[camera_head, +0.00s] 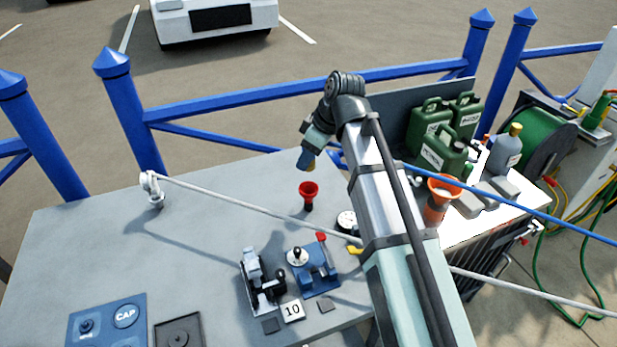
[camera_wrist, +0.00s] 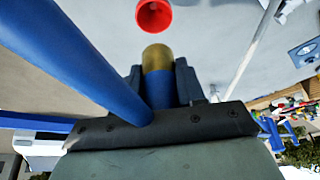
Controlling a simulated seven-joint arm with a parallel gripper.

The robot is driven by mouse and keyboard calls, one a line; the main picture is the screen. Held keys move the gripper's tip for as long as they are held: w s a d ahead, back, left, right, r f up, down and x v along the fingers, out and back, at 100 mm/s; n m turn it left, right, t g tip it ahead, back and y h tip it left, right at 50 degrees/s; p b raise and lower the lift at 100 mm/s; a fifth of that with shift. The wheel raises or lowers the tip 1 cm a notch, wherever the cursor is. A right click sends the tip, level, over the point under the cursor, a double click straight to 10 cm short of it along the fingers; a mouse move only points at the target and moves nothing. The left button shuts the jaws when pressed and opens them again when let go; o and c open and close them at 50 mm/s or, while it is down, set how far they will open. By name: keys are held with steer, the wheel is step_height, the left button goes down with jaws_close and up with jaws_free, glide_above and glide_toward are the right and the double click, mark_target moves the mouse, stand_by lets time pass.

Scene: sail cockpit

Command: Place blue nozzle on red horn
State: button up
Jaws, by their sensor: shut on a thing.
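The red horn (camera_head: 308,188) stands upright on the grey table, its wide mouth facing up. It also shows at the top of the wrist view (camera_wrist: 154,14). My gripper (camera_head: 311,150) is shut on the blue nozzle, holding it above the table, just behind the horn in the head view. In the wrist view the nozzle (camera_wrist: 159,88) sits between the dark fingers of my gripper (camera_wrist: 160,88), with its blue body gripped and its brass tip pointing toward the horn. The nozzle and horn are apart.
A white pole (camera_head: 240,203) crosses the table near the horn. A blue fence (camera_head: 250,97) runs behind. Green cans (camera_head: 440,150) and an orange container (camera_head: 440,197) stand right. Blue and black devices sit in front. A thick blue bar (camera_wrist: 80,60) crosses the wrist view's left.

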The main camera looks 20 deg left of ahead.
mark_target(312, 169)
steer(key=shift+f, duration=3.25)
steer(key=shift+f, duration=0.1)
steer(key=o, duration=1.1)
steer(key=v, duration=1.2)
